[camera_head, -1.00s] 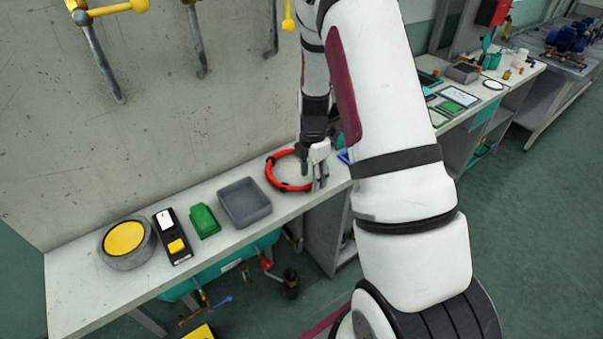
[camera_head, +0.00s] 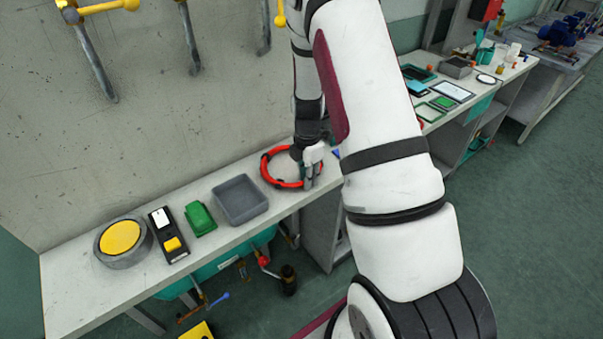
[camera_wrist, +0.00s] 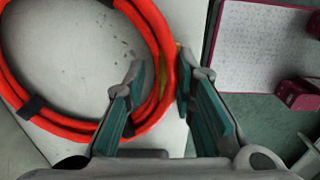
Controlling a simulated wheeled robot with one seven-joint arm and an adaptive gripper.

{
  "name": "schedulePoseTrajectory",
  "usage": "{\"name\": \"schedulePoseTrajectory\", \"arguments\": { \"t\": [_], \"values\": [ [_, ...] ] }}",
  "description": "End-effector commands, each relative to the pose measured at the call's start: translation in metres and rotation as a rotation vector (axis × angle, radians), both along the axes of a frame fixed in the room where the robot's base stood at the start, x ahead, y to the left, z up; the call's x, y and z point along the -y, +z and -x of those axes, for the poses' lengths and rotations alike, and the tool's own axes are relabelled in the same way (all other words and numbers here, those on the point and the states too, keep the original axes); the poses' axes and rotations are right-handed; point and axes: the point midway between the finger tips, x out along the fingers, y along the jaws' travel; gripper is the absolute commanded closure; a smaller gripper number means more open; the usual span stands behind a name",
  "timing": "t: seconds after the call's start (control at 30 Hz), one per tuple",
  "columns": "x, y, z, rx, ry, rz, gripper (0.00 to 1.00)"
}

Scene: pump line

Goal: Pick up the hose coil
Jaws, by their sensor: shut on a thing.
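The hose coil (camera_head: 265,168) is a red-orange ring with dark bands at the far right part of the long bench top (camera_head: 75,295) in the head view. In the wrist view the coil (camera_wrist: 155,25) fills the upper left. My gripper (camera_head: 311,182) points down at the coil's right side. In the wrist view my gripper (camera_wrist: 160,68) has one teal-padded finger inside the ring and one outside, shut on the hose between them. I cannot tell whether the coil is clear of the bench top.
Left of the coil stand a grey tray (camera_head: 241,215), a green box (camera_head: 199,218), a dark box with a yellow button (camera_head: 172,244) and a round yellow-topped thing (camera_head: 120,237). The wall (camera_head: 150,130) rises close behind. A second bench (camera_head: 515,85) stands at right.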

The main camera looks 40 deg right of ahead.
Motion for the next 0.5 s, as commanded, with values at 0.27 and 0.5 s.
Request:
{"name": "schedulePoseTrajectory", "arguments": {
  "t": [0.27,0.5],
  "values": [
    [0.001,0.016,-0.001,0.004,0.0,0.001,1.0],
    [-0.003,0.038,0.018,-0.001,-0.002,-0.002,1.0]
  ]
}}
